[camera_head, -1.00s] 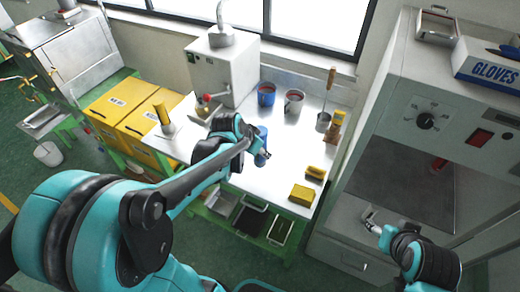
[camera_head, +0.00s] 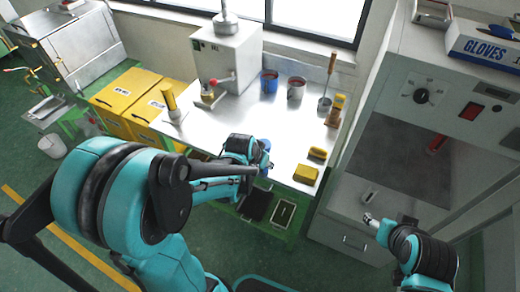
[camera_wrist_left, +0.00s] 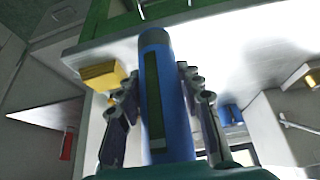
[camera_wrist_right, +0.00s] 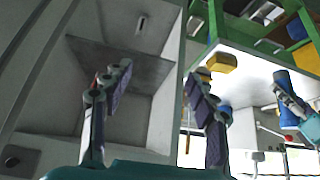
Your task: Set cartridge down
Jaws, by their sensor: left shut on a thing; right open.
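The blue cartridge (camera_wrist_left: 168,100), a cylinder with a dark strip along its side, stands between the fingers of my left gripper (camera_wrist_left: 160,90), which is shut on it. In the head view my left gripper (camera_head: 262,165) is at the front edge of the metal table, and the arm hides most of the cartridge (camera_head: 265,147). Whether the cartridge touches the table cannot be told. My right gripper (camera_wrist_right: 152,95) is open and empty. In the head view the right gripper (camera_head: 372,220) is by the cabinet opening at the right.
The metal table (camera_head: 252,115) has free room in its middle. Yellow blocks (camera_head: 306,174) lie near its right front edge. A blue mug (camera_head: 269,82), a grey mug (camera_head: 296,89) and a white machine (camera_head: 228,57) stand at the back. Yellow boxes (camera_head: 125,92) stand left.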

